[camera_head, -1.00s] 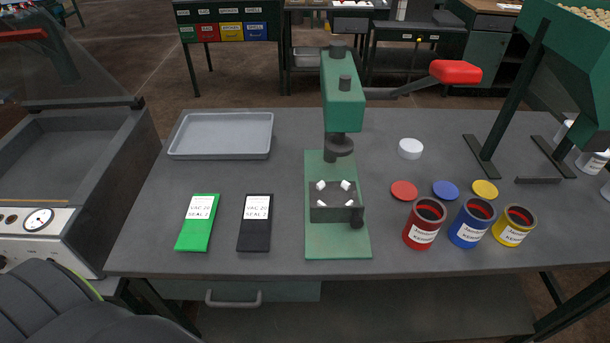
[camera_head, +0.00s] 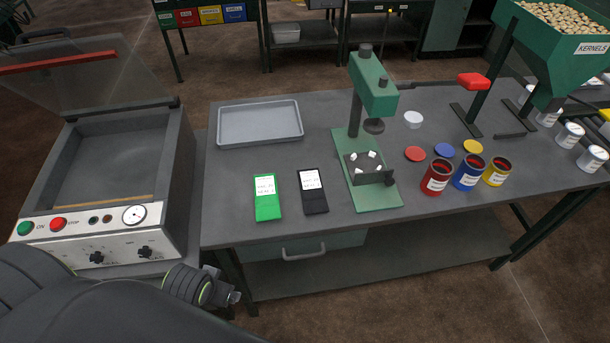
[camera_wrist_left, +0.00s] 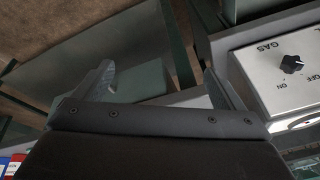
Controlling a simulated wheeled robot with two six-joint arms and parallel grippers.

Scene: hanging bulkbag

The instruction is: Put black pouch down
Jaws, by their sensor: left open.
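The black pouch (camera_head: 313,191), with a white label at its top, lies flat on the grey workbench (camera_head: 240,178). It is between the green pouch (camera_head: 267,197) and the green press. My left gripper (camera_head: 236,297) is low in front of the bench's left end, well apart from the black pouch. In the left wrist view its fingers (camera_wrist_left: 160,85) are spread with nothing between them. My right gripper is not in view.
The sealer (camera_head: 110,180) with raised lid stands left of the bench. A grey tray (camera_head: 260,138) lies behind the pouches. The green press (camera_head: 372,85) and several paint cans (camera_head: 468,172) stand to the right. Bench around the pouches is clear.

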